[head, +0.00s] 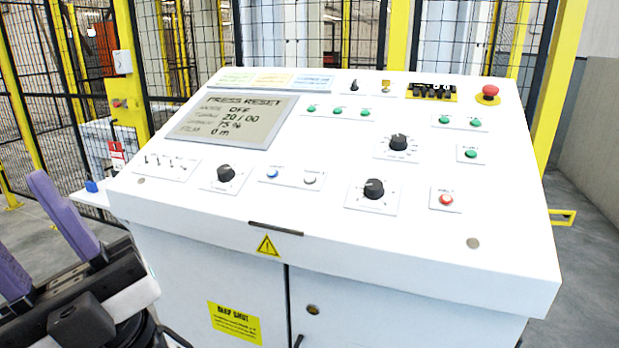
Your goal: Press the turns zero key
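The white sloped control panel (330,226) fills the middle of the head view. Its screen (233,121) reads PRESS RESET, with further lines including OFF, 20/00, 75 % and 0 m. A blue push button (272,174) and a white push button (309,179) share a plate below the screen. The key labels are too small to read, so I cannot tell which is the turns zero key. My gripper (36,232) is at the lower left, beside the panel and apart from it. Its two purple fingers are spread, with nothing visible between them.
Black knobs (373,189), several green buttons, a red button (446,199) and a red emergency stop (489,92) sit on the panel. Small toggle switches (166,162) are at its left. Yellow-framed mesh fencing (290,35) stands behind. Open floor (585,260) shows at right.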

